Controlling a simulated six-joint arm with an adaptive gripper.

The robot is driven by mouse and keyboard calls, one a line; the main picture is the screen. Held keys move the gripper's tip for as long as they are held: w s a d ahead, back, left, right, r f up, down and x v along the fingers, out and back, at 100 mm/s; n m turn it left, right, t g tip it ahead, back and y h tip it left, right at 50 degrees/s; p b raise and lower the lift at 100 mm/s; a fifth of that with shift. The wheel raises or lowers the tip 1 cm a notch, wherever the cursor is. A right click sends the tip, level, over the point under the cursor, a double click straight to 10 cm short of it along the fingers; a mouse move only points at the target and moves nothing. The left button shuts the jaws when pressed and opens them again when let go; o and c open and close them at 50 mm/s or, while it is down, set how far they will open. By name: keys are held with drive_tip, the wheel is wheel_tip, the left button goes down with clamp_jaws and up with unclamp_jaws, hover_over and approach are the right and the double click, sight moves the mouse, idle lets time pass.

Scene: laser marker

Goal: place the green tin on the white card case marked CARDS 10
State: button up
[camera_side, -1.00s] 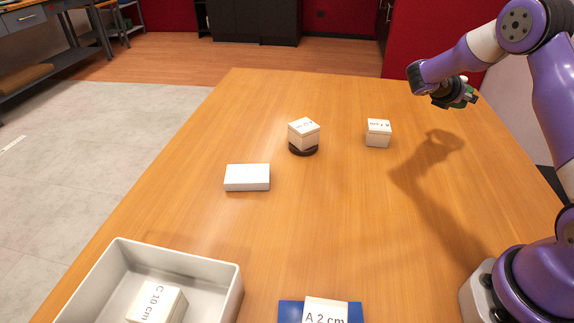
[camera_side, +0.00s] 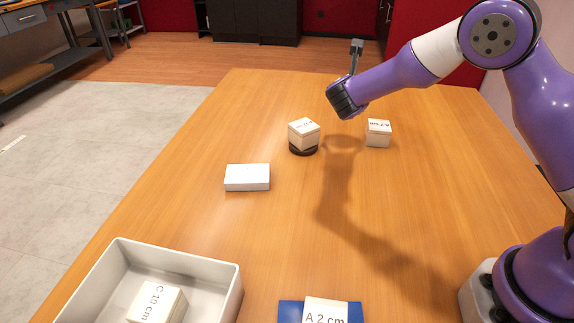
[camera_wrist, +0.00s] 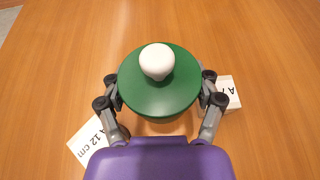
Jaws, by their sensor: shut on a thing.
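The green tin (camera_wrist: 175,96), round with a white knob on its lid, is held between the fingers of my gripper (camera_wrist: 160,92) in the wrist view. In the side view my wrist hides the tin and the fingers, above the far middle of the table. A plain white flat box (camera_side: 247,178), which looks like the card case, lies on the table left of centre in the side view. No marking is legible on it and its top is bare. It does not show in the wrist view.
A cream block (camera_side: 304,134) stands on a dark round base (camera_side: 304,151); another block (camera_side: 378,133) is to its right. A grey bin (camera_side: 231,287) at front left holds a block marked C 10 cm (camera_side: 158,303). A block marked A 2 cm (camera_side: 325,312) sits on something blue (camera_side: 290,312).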

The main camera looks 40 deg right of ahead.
drive_tip(key=w+a+n+t+y, duration=0.2)
drive_tip(key=a+n+t+y, duration=0.15)
drive_tip(key=a, duration=1.15)
drive_tip(key=n+y, duration=0.4)
drive_tip(key=y, duration=0.1)
hover_over(242, 181)
drive_tip(key=shift+s+f+t+h, duration=0.1)
drive_tip(key=shift+f+t+h, duration=0.2)
drive_tip(key=shift+f, duration=0.45)
wheel_tip(242, 181, down, 6)
drive_tip(key=shift+f, duration=0.25)
drive_tip(key=shift+f, duration=0.15)
drive_tip(key=o, duration=1.4)
